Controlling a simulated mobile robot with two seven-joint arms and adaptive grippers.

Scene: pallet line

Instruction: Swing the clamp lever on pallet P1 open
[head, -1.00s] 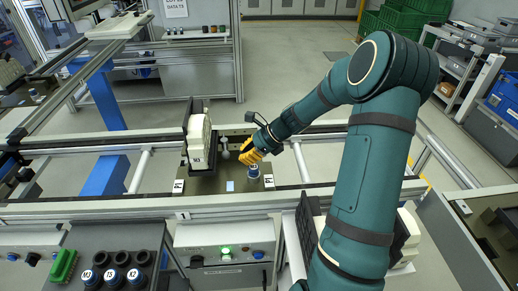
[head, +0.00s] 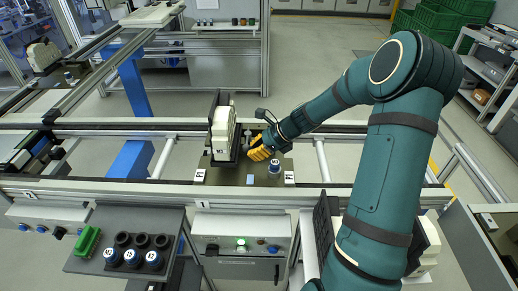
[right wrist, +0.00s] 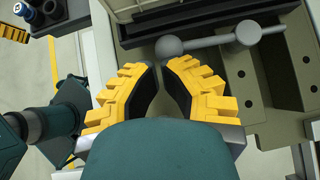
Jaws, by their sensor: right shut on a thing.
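My right gripper (head: 257,153), with yellow fingers, is at the lever. In the right wrist view my right gripper (right wrist: 161,66) is shut on the lever's near ball, partly hidden by the fingertips. My left gripper is out of view.
A blue-and-white cylinder (head: 274,168) stands on the pallet close right of my gripper. In front are a control box (head: 241,250) with a green light and a tray (head: 110,222) of dark round parts. Conveyor rails run left and right.

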